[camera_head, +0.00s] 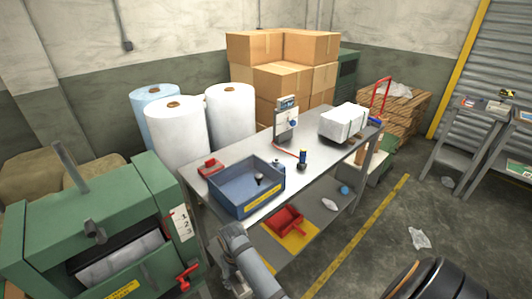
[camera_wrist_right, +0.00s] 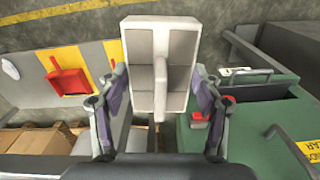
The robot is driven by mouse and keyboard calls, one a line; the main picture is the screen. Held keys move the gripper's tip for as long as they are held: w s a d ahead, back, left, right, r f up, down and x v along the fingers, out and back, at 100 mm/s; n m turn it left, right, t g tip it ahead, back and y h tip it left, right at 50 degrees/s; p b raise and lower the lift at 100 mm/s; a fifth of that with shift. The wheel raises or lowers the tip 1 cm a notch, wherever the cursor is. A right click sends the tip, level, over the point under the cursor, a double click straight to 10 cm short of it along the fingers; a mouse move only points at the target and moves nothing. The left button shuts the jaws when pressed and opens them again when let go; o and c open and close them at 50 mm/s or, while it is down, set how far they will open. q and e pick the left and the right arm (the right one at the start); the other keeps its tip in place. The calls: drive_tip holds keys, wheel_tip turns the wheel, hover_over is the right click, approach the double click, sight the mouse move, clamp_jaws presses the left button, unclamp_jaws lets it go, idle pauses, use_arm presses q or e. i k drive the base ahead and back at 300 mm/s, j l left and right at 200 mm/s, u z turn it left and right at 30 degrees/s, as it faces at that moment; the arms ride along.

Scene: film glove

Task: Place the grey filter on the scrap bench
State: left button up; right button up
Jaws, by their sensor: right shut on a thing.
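My right gripper (camera_wrist_right: 160,82) is shut on a pale grey block with darker recessed panels and a raised middle ridge, which I take as the grey filter (camera_wrist_right: 142,60). A finger lies along each side of it. In the head view my right gripper (camera_head: 230,272) is low in front of the workbench, beside the green machine; the filter is mostly hidden there. Several tables show: the long grey workbench (camera_head: 240,150) in the middle and two smaller benches (camera_head: 450,140), (camera_head: 510,157) at the right. I cannot tell which is the scrap bench. My left gripper is not in view.
The workbench carries a blue tray (camera_head: 232,200), a small device (camera_head: 286,118) and a white wrapped block (camera_head: 343,122). A red dustpan (camera_head: 285,222) lies on its lower shelf. The green machine (camera_head: 90,220) stands close at the left. The floor right of the yellow line is mostly clear.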

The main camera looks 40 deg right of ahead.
sight(307, 147)
drive_tip(key=l+u, duration=0.1)
drive_tip(key=l, duration=1.65)
drive_tip(key=k+l+u, duration=0.15)
drive_tip(key=l, duration=1.6)
drive_tip(key=k+l+u, duration=0.05)
